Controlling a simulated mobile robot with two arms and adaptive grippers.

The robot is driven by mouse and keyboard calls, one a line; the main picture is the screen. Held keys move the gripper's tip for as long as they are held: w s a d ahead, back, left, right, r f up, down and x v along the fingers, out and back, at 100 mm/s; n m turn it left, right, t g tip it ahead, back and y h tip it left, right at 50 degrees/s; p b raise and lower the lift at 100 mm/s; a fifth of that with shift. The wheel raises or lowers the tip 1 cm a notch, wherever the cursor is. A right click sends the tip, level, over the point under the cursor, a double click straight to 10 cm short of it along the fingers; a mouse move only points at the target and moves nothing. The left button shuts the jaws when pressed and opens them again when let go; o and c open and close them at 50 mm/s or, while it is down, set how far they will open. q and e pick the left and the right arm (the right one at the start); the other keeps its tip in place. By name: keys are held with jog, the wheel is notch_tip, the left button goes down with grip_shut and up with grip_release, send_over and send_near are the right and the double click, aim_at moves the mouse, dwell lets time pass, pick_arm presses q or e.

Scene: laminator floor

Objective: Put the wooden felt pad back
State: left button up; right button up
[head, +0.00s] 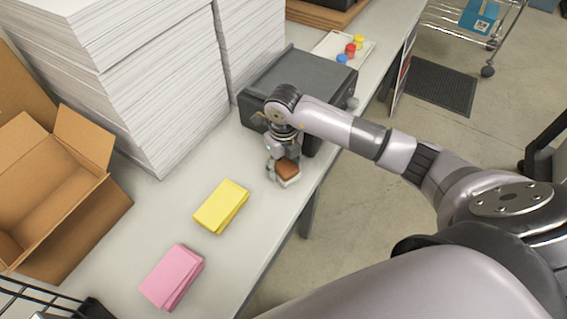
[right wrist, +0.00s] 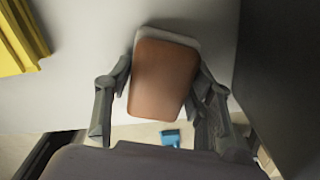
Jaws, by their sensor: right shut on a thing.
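The wooden felt pad (head: 288,169) is a small brown block with a pale layer under it. It is at the right edge of the white table, in front of the dark grey machine. My right gripper (head: 284,165) points down and is shut on the pad. In the right wrist view the pad (right wrist: 163,78) sits between the two fingers (right wrist: 160,90), brown face towards the camera. I cannot tell whether its pale side touches the table. My left gripper is not in view.
The dark grey machine (head: 300,85) stands right behind the pad. Yellow (head: 221,206) and pink (head: 172,277) stacks lie on the table (head: 235,258). Tall paper stacks (head: 130,80) and an open cardboard box (head: 55,190) stand left. A tray (head: 330,45) with coloured pieces lies beyond the machine.

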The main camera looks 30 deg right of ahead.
aim_at(283, 163)
jog(key=shift+f, duration=0.2)
jog(key=o, duration=1.1)
jog(key=shift+r, duration=0.1)
jog(key=shift+r, duration=0.45)
notch_tip(283, 163, up, 10)
jog(key=b, duration=0.3)
jog(key=shift+r+b, duration=0.25)
jog(key=shift+b, duration=0.1)
jog(key=shift+r, duration=0.45)
